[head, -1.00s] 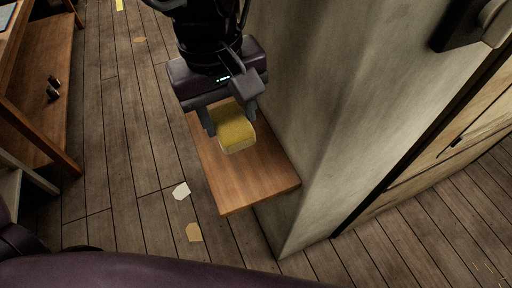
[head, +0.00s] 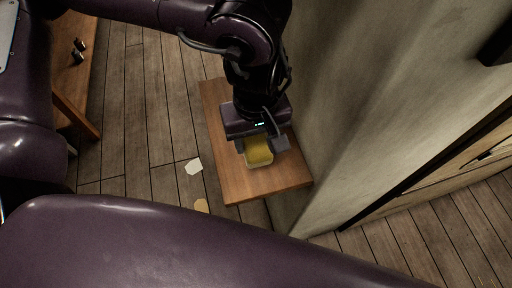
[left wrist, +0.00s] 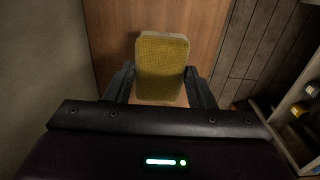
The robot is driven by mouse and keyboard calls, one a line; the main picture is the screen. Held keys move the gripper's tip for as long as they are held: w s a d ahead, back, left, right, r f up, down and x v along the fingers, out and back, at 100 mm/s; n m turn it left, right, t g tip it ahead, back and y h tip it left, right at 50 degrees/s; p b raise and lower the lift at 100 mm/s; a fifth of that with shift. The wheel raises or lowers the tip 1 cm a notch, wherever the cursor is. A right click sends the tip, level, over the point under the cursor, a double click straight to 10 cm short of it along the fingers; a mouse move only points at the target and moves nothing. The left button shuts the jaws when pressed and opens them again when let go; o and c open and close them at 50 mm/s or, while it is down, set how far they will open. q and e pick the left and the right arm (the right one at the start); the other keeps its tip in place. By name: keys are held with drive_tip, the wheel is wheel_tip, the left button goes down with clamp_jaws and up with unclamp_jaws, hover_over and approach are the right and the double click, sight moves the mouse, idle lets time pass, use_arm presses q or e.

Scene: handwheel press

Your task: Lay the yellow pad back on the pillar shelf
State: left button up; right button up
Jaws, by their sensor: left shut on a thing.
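The yellow pad (head: 259,152) is between the fingers of my left gripper (head: 262,149), which is shut on it. The pad also shows in the left wrist view (left wrist: 161,66), with a finger on either side. The wooden pillar shelf (head: 232,180) sticks out from the pale pillar (head: 340,110). The pad and gripper are over the shelf's board; whether the pad touches the board I cannot tell. In the left wrist view the board (left wrist: 110,30) fills the ground behind the pad. My right gripper is not in view.
A white scrap (head: 194,167) and a tan scrap (head: 201,205) lie on the plank floor left of the shelf. A wooden bench (head: 75,85) stands at the far left. The shelf's near end is bare.

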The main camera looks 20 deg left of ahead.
sight(256, 152)
use_arm(q)
drive_tip(key=shift+f, duration=2.55)
drive_tip(key=o, duration=0.9)
drive_tip(key=shift+r, duration=0.1)
wheel_tip(256, 152, up, 12)
drive_tip(key=shift+f+b, duration=0.1)
drive_tip(key=shift+b, duration=0.4)
